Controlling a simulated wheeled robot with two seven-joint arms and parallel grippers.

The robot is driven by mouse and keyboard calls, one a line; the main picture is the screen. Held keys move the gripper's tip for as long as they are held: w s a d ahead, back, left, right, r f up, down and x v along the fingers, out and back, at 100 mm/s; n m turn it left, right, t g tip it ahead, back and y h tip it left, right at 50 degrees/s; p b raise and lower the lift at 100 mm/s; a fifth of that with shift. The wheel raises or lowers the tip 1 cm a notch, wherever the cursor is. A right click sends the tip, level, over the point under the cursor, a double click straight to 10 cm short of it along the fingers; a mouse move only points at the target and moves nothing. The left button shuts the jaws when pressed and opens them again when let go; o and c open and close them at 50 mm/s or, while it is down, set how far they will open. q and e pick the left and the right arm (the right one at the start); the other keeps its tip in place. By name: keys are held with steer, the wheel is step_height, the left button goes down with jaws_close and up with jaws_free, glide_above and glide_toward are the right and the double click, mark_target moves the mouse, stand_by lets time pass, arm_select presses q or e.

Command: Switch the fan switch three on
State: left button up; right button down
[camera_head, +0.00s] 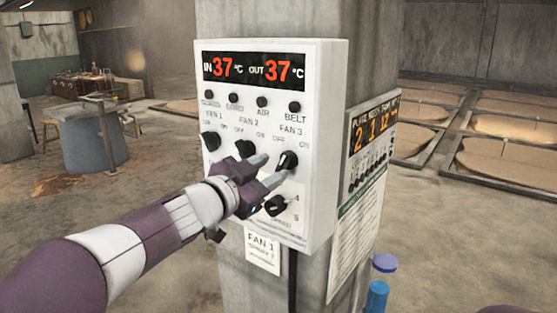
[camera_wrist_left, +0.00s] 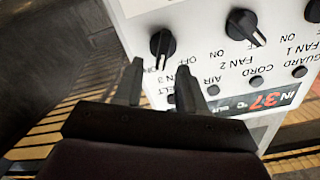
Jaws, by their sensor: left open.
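A white control box (camera_head: 322,130) on a pillar carries the black fan 3 knob (camera_head: 287,160), at the right of the knob row. In the left wrist view, upside down, this knob (camera_wrist_left: 162,43) has its pointer roughly along the panel's vertical, unlike the slanted fan 2 knob (camera_wrist_left: 245,27). I cannot tell its exact setting. My left gripper (camera_head: 274,168) is open at the box. In the wrist view its fingertips (camera_wrist_left: 160,70) lie either side of the pointer's end. I cannot tell whether they touch it. My right gripper is out of view.
The fan 2 knob (camera_head: 245,148) and fan 1 knob (camera_head: 211,141) are left of the fingers; another knob (camera_head: 276,205) sits below. A second panel (camera_head: 369,145) is on the pillar's right side. A blue bottle (camera_head: 377,295) stands at lower right. Open floor lies at left.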

mark_target(282, 163)
arm_select(q)
steer(key=x, duration=0.3)
steer(key=shift+w, duration=0.15)
steer(key=shift+w+p, duration=0.3)
steer(key=shift+w, duration=0.15)
steer(key=shift+s+d, duration=0.1)
steer(key=shift+d, duration=0.1)
